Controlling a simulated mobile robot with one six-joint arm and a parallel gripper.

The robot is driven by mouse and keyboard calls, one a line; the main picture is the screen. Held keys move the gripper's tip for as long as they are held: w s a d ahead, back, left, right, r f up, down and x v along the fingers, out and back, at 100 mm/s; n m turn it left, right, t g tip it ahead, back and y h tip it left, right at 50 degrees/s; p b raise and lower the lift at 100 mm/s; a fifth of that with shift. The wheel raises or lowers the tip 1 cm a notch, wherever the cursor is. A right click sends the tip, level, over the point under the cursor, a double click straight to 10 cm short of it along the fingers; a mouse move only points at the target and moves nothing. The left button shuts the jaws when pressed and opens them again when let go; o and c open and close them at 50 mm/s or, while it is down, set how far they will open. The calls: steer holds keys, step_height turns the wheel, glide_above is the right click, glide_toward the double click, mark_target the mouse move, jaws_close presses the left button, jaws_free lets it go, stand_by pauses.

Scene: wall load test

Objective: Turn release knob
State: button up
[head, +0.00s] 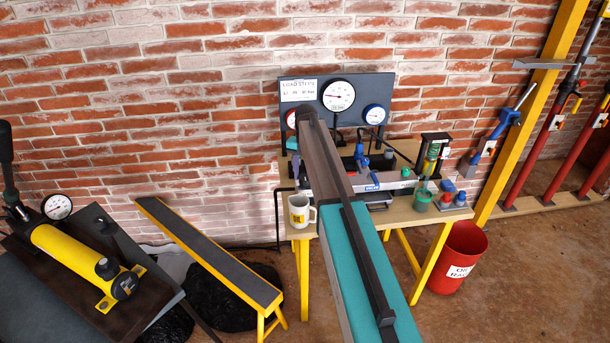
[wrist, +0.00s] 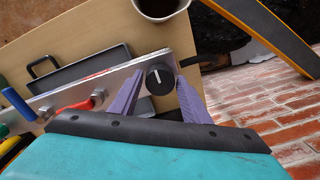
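The round black knob (wrist: 160,78) with a white pointer line sits near the end of a silver metal bar (wrist: 120,75) in the wrist view. The pointer line runs roughly up and down in that view. My gripper (wrist: 160,82) has its two purple fingers on either side of the knob, open, with their tips close to its sides. I cannot tell whether they touch it. The silver bar runs along the workbench (head: 400,200).
A white mug (head: 300,211) with dark contents stands close by. Red (wrist: 75,107) and blue (wrist: 18,103) levers sit along the bar. A grey tray (wrist: 95,72) lies beside it. A gauge panel (head: 290,88) stands behind. A red bin (head: 461,255) is right of the bench.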

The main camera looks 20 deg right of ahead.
steer(key=c, duration=0.7)
steer(key=shift+o, duration=0.2)
steer(key=shift+n, duration=0.5)
steer(key=n, duration=0.2)
steer(key=shift+n+b, duration=0.3)
steer(key=shift+b, duration=0.1)
steer(key=n, duration=0.4)
steer(key=shift+b, duration=0.3)
steer(key=n, duration=0.5)
steer(key=shift+b, duration=0.3)
steer(key=n, duration=0.5)
steer(key=shift+w, duration=0.1)
steer(key=shift+n, duration=0.3)
